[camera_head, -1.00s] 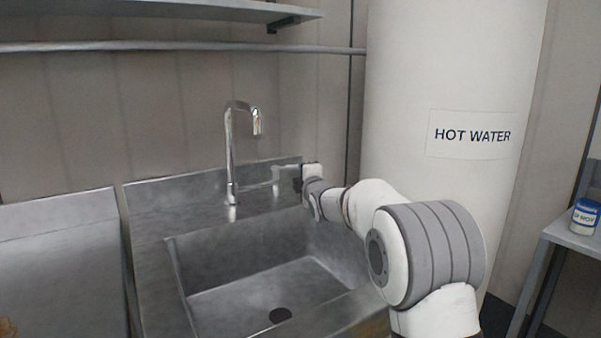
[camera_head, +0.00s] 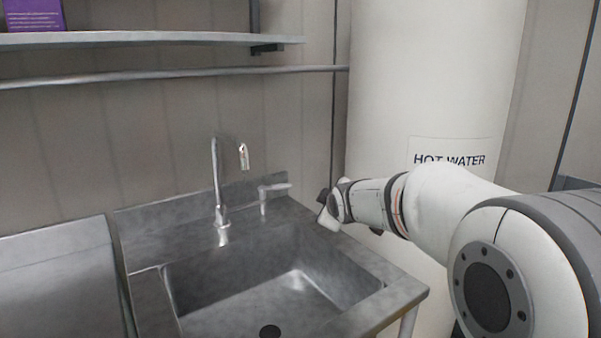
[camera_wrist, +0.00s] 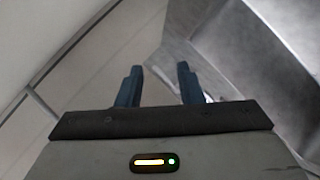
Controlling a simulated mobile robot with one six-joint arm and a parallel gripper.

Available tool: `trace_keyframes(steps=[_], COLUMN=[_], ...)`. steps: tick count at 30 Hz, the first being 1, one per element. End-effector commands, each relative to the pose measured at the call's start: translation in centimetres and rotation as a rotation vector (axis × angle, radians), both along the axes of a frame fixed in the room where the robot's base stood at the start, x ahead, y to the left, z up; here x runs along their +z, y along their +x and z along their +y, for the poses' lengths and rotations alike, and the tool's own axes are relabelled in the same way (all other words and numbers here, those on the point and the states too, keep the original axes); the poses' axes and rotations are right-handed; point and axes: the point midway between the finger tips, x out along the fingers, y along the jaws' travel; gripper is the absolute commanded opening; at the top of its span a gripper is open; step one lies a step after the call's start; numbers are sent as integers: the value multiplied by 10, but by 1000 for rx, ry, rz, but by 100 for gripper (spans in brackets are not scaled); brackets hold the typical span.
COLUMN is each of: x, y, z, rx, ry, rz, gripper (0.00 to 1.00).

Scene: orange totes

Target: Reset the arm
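My gripper (camera_wrist: 158,86) shows in the wrist view with its two dark blue fingers apart and nothing between them. In the head view my gripper (camera_head: 324,207) is small and partly turned away, at the end of my white and grey arm. It is above the right back corner of the steel sink (camera_head: 372,300), to the right of the lever handle (camera_head: 272,188) and apart from it. The chrome faucet (camera_head: 217,190) stands behind the basin at its left.
The white hot water tank (camera_head: 420,70) stands close behind my arm. A steel counter (camera_head: 55,280) is left of the sink. A shelf (camera_head: 150,38) with a purple box (camera_head: 33,14) and a rail (camera_head: 170,74) run along the wall. The basin is empty.

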Motion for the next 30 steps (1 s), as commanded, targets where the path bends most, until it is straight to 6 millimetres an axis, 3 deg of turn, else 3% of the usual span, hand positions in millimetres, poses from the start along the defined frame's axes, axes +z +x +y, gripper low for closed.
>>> trace_keyframes(steps=[1, 5, 9, 12, 15, 18, 21, 30], x=[25, 34, 40, 42, 41, 39, 36, 33], y=[-29, -108, -200, -261, -308, -339, -353, -356], z=[-14, -42, -64, -73, -78, -80, -80, -80], rx=[-63, -256, -489, -652, -786, -877, -923, -933], ry=[58, 218, 371, 456, 515, 549, 564, 568], rz=[75, 289, 501, 629, 723, 783, 812, 817], gripper=[34, 34, 34, 34, 34, 34, 34, 34])
